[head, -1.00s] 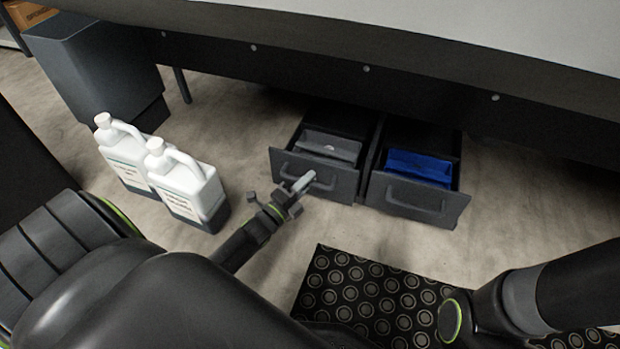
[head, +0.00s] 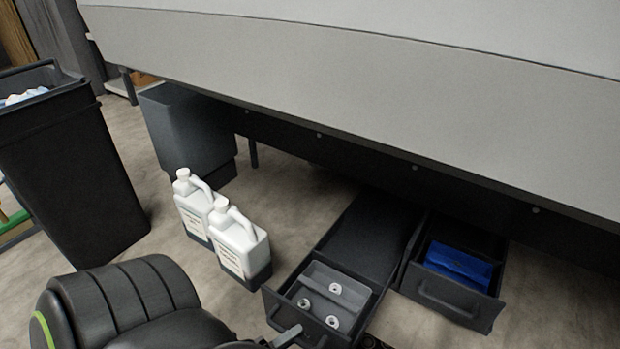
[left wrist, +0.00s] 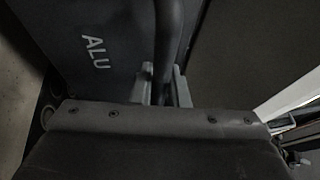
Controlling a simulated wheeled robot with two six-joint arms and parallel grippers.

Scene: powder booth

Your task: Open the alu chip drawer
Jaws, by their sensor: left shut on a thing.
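The alu chip drawer (head: 271,309) is the left of two dark drawers under the bench, pulled well out. Inside it shows a grey bin (head: 316,279) with 3 small light ring-shaped pieces. Its front, marked ALU, fills the upper left of the left wrist view (left wrist: 85,75). My left gripper (head: 287,336) is at the drawer's front, at the bottom edge of the head view. In the left wrist view its jaws (left wrist: 165,92) are shut around the dark drawer handle (left wrist: 168,40). My right gripper is out of view.
A second drawer (head: 452,298) with a blue bin (head: 458,265) stands partly open to the right. Two white jugs (head: 243,243) stand on the floor left of the alu drawer. A black waste bin (head: 65,165) is at far left. The bench (head: 350,90) overhangs the drawers.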

